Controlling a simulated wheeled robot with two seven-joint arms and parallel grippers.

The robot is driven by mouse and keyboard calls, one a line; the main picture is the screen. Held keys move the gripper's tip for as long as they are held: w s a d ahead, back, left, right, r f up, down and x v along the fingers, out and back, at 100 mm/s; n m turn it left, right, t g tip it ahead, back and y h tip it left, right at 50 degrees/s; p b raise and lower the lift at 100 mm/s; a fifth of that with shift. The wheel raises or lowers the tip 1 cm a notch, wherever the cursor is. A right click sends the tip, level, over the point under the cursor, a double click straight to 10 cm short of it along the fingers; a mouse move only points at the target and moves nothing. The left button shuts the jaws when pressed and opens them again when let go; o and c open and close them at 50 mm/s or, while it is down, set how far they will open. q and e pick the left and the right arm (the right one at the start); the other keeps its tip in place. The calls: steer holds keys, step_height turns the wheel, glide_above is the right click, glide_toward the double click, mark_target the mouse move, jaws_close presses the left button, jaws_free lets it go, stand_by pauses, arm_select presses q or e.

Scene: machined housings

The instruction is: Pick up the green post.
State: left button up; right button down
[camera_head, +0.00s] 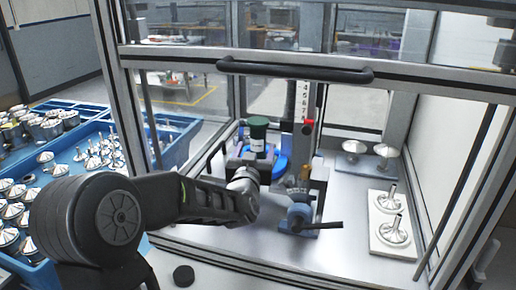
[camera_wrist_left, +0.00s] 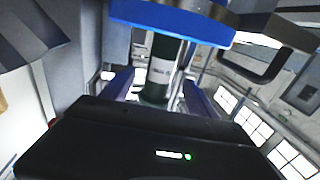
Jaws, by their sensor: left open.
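The green post (camera_head: 257,134) is a dark green upright cylinder with a pale label, inside the framed enclosure. My left arm reaches in from the left, and my left gripper (camera_head: 256,160) is at the post's lower part, partly hidden by my wrist. In the left wrist view the green post (camera_wrist_left: 161,68) stands between the two blue fingers of my open left gripper (camera_wrist_left: 158,88). I cannot tell whether either finger touches it. The post's base is hidden in the head view. My right gripper is not in view.
A blue round part (camera_head: 281,165) stands just behind the post, beside a vertical column with a numbered scale (camera_head: 303,101). A clamp with a black lever (camera_head: 320,226) is to the right. The enclosure's handle bar (camera_head: 295,71) crosses above. Metal parts on a pale plate (camera_head: 378,246) lie farther right.

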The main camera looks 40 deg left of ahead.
mark_target(257, 143)
arm_select(q)
steer(key=p+x, duration=0.1)
steer(key=x, duration=0.3)
steer(key=shift+w+a, duration=0.15)
steer(key=shift+w, duration=0.15)
steer(key=shift+c, duration=0.4)
jaws_close()
stand_by(0.4)
steer(key=shift+r, duration=0.15)
stand_by(0.4)
